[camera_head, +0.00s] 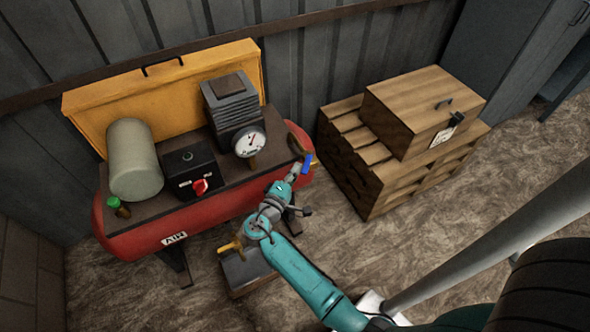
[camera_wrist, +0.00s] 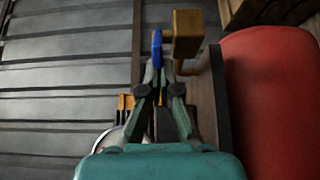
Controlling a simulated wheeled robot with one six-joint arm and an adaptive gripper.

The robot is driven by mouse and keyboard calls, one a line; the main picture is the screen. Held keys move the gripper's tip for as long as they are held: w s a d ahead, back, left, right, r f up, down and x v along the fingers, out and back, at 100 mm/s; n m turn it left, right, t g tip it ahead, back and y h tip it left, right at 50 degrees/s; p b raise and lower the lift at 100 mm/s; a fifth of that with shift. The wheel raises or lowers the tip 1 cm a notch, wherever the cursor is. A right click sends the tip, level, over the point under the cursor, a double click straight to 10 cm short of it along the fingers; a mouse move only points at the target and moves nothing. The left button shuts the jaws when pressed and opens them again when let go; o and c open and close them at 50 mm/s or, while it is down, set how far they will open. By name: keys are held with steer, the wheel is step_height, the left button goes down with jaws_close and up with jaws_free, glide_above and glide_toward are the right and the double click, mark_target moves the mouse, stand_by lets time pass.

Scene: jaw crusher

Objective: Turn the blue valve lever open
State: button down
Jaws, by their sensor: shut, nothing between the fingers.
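The blue valve lever (camera_head: 307,164) is at the right end of the red compressor tank (camera_head: 235,204). In the wrist view the blue lever (camera_wrist: 157,47) stands upright in the picture beside a brass valve body (camera_wrist: 187,35). My gripper (camera_head: 297,171) is right at the lever, and its jaws are shut with nothing held. In the wrist view the fingertips (camera_wrist: 158,72) meet at the lever's near end; I cannot tell if they touch it. The valve's far side is hidden.
A pressure gauge (camera_head: 250,143), a black box with a red knob (camera_head: 201,187) and a motor (camera_head: 232,106) sit on the compressor. Wooden pallets (camera_head: 371,185) with a wooden box (camera_head: 420,105) stand at the right.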

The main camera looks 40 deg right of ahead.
mark_target(306, 173)
steer(key=shift+s+t, duration=0.2)
steer(key=shift+t, duration=0.1)
steer(key=shift+s+d+n+t+y, duration=0.35)
steer(key=shift+s+n+t+y, duration=0.35)
steer(key=shift+n+t, duration=0.35)
steer(key=shift+s+d+n+t+y, duration=0.3)
steer(key=shift+s+n+t+y, duration=0.45)
steer(key=shift+t, duration=0.5)
steer(key=shift+s+d, duration=0.85)
steer(key=shift+d, duration=0.05)
steer(key=shift+s+d, duration=0.15)
steer(key=shift+d, duration=0.05)
